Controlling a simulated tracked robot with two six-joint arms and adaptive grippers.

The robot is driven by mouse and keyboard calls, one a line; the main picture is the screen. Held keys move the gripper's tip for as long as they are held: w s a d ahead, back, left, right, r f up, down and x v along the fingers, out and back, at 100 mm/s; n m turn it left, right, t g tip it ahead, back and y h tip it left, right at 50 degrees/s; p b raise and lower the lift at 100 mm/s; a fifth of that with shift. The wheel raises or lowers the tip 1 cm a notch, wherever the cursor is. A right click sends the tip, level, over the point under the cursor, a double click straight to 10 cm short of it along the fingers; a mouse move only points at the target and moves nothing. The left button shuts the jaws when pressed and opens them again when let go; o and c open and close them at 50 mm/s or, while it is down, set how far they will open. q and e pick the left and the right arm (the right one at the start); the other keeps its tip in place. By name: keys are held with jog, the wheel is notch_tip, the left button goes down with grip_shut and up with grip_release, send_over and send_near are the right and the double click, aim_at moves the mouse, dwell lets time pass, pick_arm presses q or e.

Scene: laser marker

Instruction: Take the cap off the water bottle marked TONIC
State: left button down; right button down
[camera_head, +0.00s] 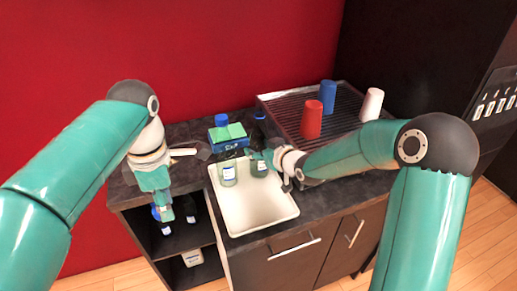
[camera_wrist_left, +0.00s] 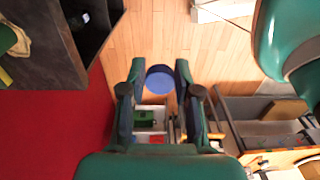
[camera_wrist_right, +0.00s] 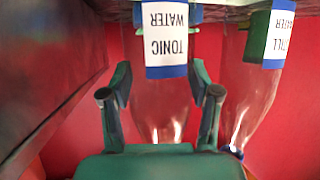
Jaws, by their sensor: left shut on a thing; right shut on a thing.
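In the head view the left gripper (camera_head: 160,203) points down at the counter's left end, away from the bottles. My right gripper (camera_wrist_right: 160,78) is shut around a clear bottle (camera_wrist_right: 162,103) whose label reads TONIC WATER; the label looks inverted in this view. The bottle's top is hidden behind the gripper. In the head view the right gripper (camera_head: 262,155) is by the sink's back edge.
Another labelled bottle (camera_wrist_right: 255,95) with a blue cap stands close beside the tonic bottle. A white sink (camera_head: 258,215) is set in the dark counter. Red (camera_head: 311,120), blue and white cups stand on a rack (camera_head: 285,105) at right.

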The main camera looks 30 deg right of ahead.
jog(key=c, duration=0.7)
grip_release()
jog(key=o, duration=0.5)
jog(key=shift+c, duration=0.2)
